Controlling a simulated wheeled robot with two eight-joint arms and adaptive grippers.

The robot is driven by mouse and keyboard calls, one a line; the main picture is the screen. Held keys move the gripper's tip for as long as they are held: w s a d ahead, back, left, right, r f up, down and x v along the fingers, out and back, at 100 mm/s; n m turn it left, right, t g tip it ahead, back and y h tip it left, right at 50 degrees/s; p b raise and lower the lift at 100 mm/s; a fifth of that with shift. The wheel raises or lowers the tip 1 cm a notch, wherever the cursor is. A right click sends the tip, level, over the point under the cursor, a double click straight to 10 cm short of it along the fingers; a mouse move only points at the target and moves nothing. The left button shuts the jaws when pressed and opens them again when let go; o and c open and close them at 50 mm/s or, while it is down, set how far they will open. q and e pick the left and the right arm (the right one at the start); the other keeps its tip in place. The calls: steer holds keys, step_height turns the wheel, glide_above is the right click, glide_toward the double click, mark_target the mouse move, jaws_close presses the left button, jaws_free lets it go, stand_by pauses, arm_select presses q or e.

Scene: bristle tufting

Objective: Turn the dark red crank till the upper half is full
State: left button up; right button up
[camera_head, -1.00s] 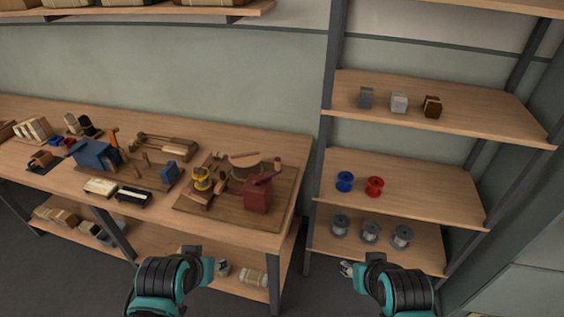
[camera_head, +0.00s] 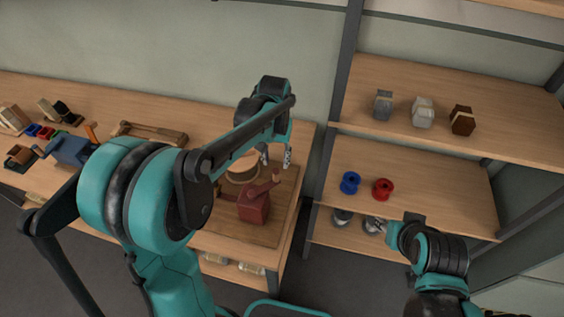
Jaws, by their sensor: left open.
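The dark red crank (camera_head: 262,187) is a slanted arm on top of a dark red box (camera_head: 253,207), with a brownish upright grip at its upper right end. The box stands on a brown board (camera_head: 285,195) at the right end of the workbench. A round wooden piece (camera_head: 241,167) behind the box is partly covered by my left arm, so its fill cannot be read. My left gripper (camera_head: 276,157) points down, open and empty, just above and behind the crank's grip, apart from it. My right gripper (camera_head: 377,224) is small, by the lower shelf; its jaws are unclear.
A shelf rack on the right holds a blue spool (camera_head: 350,183), a red spool (camera_head: 383,188) and grey spools (camera_head: 342,217) below. Three small blocks (camera_head: 423,112) sit on its upper shelf. A blue tool block (camera_head: 70,150) stands on the bench at left.

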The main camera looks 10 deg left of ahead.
mark_target(276, 171)
arm_select(q)
step_height(276, 171, down, 7)
steer(key=shift+s+b, duration=0.1)
steer(key=shift+b, duration=0.85)
jaws_close()
